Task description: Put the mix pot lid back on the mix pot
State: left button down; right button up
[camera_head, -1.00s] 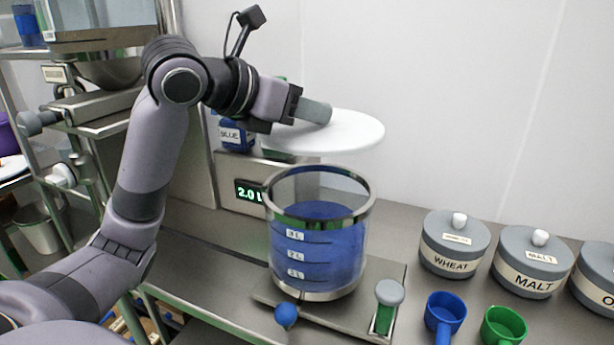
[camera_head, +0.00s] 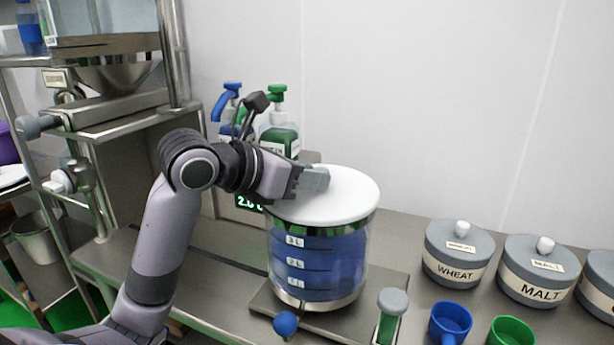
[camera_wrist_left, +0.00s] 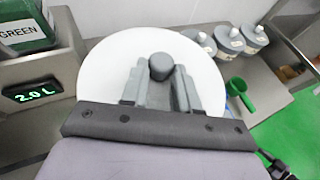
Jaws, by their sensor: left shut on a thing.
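The mix pot (camera_head: 318,262) is a clear pot with a metal rim and blue liquid, marked in litres. The white mix pot lid (camera_head: 345,190) lies level over the pot's mouth and covers it; whether it is fully seated I cannot tell. My left gripper (camera_head: 312,180) is shut on the lid's grey knob. In the left wrist view the lid (camera_wrist_left: 105,75) fills the middle, and the fingers of my left gripper (camera_wrist_left: 160,85) are on either side of the round knob (camera_wrist_left: 161,66). My right gripper is not in view.
Blue and green pump bottles (camera_head: 280,135) stand behind the pot by the 2.0 L display. Wheat (camera_head: 459,255) and malt (camera_head: 538,270) canisters stand at right, with a blue cup (camera_head: 450,322) and green cup (camera_head: 511,331) before them. A grey-topped green handle (camera_head: 391,310) is close to the pot.

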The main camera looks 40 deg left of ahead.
pick_arm(q)
jog(key=c, duration=0.8)
grip_release()
jog(key=shift+f, duration=0.15)
jog(key=shift+c, duration=0.2)
jog(key=shift+s+a+r, duration=0.1)
jog(key=shift+s+r, duration=0.05)
jog(key=shift+r, duration=0.15)
jog(key=b+v, duration=0.2)
jog(key=v, duration=0.9)
jog(key=shift+s, duration=0.35)
